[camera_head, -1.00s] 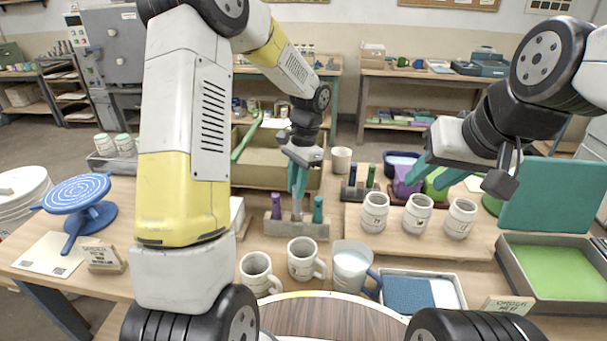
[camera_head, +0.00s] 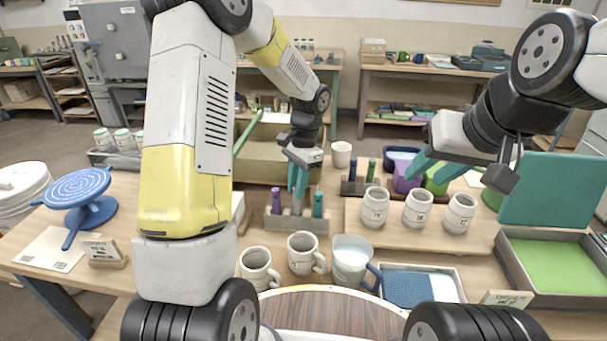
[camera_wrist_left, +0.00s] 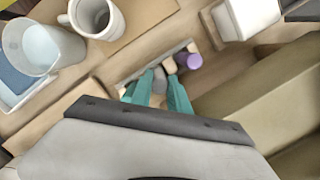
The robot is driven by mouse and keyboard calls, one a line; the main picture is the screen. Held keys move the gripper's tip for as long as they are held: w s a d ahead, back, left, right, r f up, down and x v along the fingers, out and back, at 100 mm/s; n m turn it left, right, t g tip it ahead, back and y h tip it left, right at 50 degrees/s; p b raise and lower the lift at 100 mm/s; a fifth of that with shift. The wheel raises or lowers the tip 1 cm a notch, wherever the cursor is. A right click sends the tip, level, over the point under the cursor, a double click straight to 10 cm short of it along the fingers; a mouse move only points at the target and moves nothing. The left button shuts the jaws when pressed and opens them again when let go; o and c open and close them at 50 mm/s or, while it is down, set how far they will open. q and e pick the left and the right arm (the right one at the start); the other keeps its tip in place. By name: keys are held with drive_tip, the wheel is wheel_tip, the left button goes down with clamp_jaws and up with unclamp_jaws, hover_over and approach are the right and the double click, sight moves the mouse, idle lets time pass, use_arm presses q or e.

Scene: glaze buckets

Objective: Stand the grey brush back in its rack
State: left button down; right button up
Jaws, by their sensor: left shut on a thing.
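The grey brush (camera_head: 297,207) is upright in my left gripper (camera_head: 297,190), whose teal fingers are shut on its upper part. The rack (camera_head: 296,225) is a low grey-beige block on the table, with a purple handle (camera_head: 276,202) at left and a teal handle (camera_head: 318,204) at right. The brush is between these handles, its lower end at the rack; I cannot tell how deep it sits. In the left wrist view the brush (camera_wrist_left: 160,82) shows between the fingers, beside the purple handle (camera_wrist_left: 189,62). My right gripper (camera_head: 430,180) is open and empty above the table.
Mugs (camera_head: 259,268) and a white pitcher (camera_head: 351,262) stand in front of the rack. Three whitish cups (camera_head: 418,209) stand on a board to the right. A cardboard-coloured box (camera_head: 262,160) is behind the rack, and a blue turntable (camera_head: 80,190) is at far left.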

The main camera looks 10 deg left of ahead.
use_arm(q)
drive_tip(key=shift+f, duration=0.7)
idle(0.6)
drive_tip(key=c, duration=1.2)
unclamp_jaws()
drive_tip(key=shift+o, duration=0.4)
drive_tip(key=o, duration=0.4)
drive_tip(key=shift+c, duration=0.2)
drive_tip(key=shift+r, duration=0.1)
drive_tip(key=shift+r, duration=3.45)
